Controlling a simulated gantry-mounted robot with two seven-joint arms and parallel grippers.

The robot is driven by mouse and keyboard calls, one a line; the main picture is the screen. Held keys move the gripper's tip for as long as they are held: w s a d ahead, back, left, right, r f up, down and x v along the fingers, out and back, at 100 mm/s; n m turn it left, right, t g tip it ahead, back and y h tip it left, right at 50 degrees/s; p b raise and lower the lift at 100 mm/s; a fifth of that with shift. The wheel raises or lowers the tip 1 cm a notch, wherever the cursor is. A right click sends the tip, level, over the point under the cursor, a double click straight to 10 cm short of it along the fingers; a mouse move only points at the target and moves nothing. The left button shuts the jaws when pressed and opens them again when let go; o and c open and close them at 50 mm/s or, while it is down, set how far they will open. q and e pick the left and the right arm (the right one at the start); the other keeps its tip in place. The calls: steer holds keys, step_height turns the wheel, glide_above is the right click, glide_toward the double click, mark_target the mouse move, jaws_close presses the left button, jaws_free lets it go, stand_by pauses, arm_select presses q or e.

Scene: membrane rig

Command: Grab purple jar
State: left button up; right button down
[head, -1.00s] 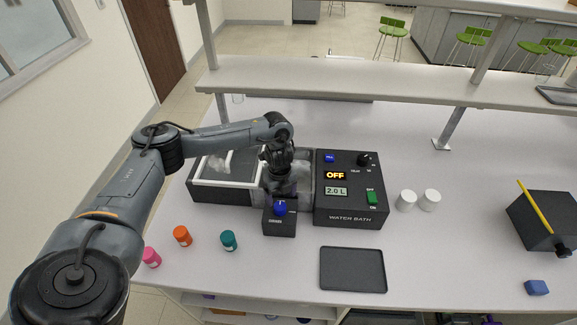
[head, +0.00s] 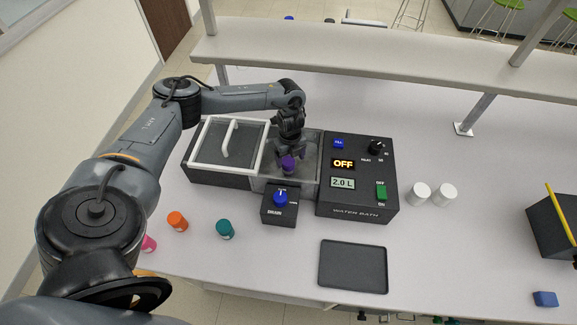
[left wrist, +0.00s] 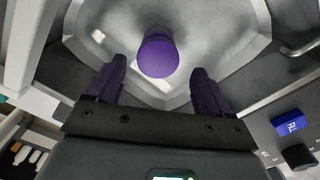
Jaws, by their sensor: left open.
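The purple jar (head: 288,163) is in the open basin of the water bath (head: 355,217), below my left gripper. In the left wrist view the purple jar (left wrist: 158,56) shows its round top, just beyond the gap between the fingers and apart from them. My left gripper (head: 290,157) is open over the basin, and in the left wrist view its two dark purple fingers (left wrist: 157,85) stand wide apart with nothing between them. My right gripper is not in view.
The drain box (head: 279,206) sits in front. Orange (head: 177,221) and teal (head: 225,229) jars, a black tray (head: 353,266) and two white jars (head: 432,194) are on the bench. A shelf (head: 390,58) runs behind.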

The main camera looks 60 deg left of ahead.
mark_target(288, 161)
arm_select(q)
steer(key=shift+s+a+f+p, duration=0.15)
steer(key=shift+f+p, duration=0.1)
steer(key=shift+f, duration=1.1)
steer(key=shift+a+f+p, duration=0.15)
steer(key=shift+f+p, duration=0.05)
steer(key=shift+f, duration=1.15)
steer(key=shift+c, duration=0.2)
steer(key=c, duration=1.2)
steer(key=shift+o, duration=0.2)
steer(key=shift+r, duration=0.15)
